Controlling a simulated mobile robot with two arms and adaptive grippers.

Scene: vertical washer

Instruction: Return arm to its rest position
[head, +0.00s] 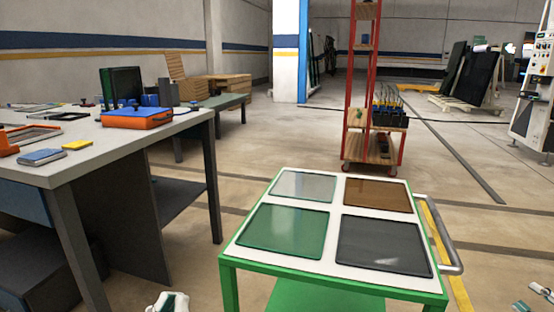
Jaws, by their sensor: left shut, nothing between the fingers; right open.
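My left gripper (168,302) shows only as a small white and dark piece at the bottom edge, left of the green cart. It is shut and empty, and most of it is cut off by the frame. My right gripper (536,298) shows in the bottom right corner, right of the cart and low over the floor. It is open and empty, and partly cut off. Both grippers are apart from the cart. The rest of both arms is out of view.
A green cart (229,258) with a white top stands ahead, holding clear, brown, green and dark panes. Its metal handle (446,235) is on the right. A cluttered workbench (175,127) is at left. A red rack (354,95) stands behind. Floor right of the cart is clear.

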